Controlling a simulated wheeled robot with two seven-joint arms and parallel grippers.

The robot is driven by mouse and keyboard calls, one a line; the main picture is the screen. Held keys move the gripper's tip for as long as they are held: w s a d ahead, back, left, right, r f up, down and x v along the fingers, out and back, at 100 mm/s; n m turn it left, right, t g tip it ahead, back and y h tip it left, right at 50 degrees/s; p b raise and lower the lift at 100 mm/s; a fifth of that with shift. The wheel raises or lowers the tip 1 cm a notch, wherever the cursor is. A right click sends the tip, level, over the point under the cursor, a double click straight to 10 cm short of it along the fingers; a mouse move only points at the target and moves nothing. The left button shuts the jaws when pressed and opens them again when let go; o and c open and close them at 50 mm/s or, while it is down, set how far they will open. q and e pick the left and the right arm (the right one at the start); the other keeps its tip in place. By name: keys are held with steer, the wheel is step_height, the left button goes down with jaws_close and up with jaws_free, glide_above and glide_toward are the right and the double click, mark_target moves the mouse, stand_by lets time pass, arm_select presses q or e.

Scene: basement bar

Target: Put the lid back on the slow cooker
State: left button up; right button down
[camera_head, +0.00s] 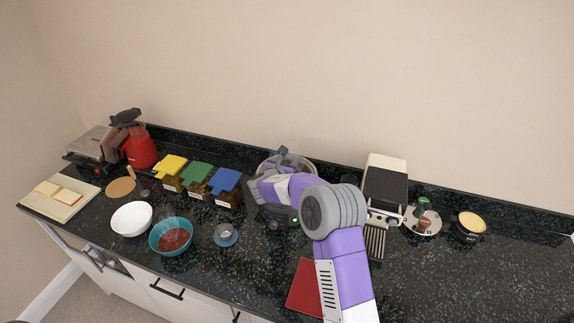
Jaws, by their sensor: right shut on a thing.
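The slow cooker (275,217) stands on the dark counter near the middle, with a dark body largely hidden behind my right arm. The clear glass lid (298,162) with a pale rim shows at the cooker's top, just beyond my forearm. My right gripper (283,155) is at the lid's top and is shut on it; the fingers are small and partly hidden by my wrist. I cannot tell whether the lid rests fully on the cooker or is a little above it. My left gripper is not in view.
Left of the cooker are boxes with blue (224,181), green and yellow lids, a teal bowl (171,236) of red food, a white bowl (131,219) and a small cup (225,233). A coffee machine (385,185) stands right. A red mat (304,288) lies in front.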

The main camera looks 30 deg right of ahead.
steer(key=shift+f+b, duration=0.45)
steer(key=c, duration=0.6)
jaws_free()
steer(key=shift+o, duration=0.2)
steer(key=shift+r+p, duration=0.6)
steer(key=shift+p, duration=0.1)
steer(key=v, duration=1.2)
steer(key=shift+b, duration=0.4)
